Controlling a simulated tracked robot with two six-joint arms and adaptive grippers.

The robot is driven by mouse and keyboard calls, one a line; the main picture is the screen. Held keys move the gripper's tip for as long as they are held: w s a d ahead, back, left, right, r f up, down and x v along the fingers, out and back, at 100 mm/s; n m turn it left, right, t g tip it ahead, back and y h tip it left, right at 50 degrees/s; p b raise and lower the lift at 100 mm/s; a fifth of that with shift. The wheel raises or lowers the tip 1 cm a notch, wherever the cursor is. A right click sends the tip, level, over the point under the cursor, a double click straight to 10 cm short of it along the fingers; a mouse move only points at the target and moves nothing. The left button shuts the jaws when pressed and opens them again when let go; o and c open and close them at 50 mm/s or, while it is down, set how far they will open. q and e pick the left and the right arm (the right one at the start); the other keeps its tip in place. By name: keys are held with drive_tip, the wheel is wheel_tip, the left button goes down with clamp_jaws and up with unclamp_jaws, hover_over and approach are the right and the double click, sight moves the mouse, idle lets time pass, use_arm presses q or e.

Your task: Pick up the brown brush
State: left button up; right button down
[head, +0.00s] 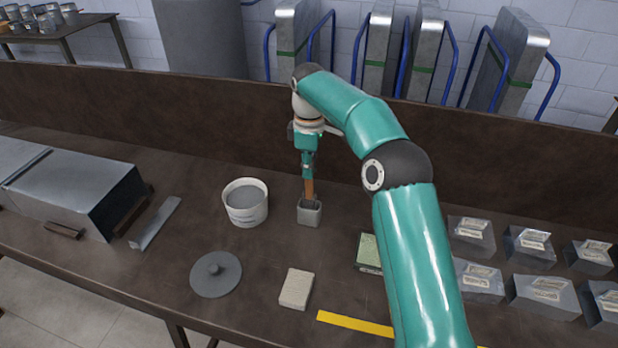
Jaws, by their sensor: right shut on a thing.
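The brown brush (309,188) stands upright, its lower end inside a small grey square holder (309,213) on the workbench. My right gripper (308,172) points down from above and is shut on the upper part of the brush handle. The brush's bristles are hidden inside the holder. My left gripper does not show in the head view.
A white bucket of grey material (246,203) stands just left of the holder. Metal ducts (75,190) are at left, several grey blocks (476,280) at right. A raised back panel (200,115) runs behind.

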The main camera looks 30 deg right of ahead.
wheel_tip(320, 180, up, 15)
drive_tip(key=p, duration=0.7)
drive_tip(key=shift+f, duration=0.15)
idle(2.5)
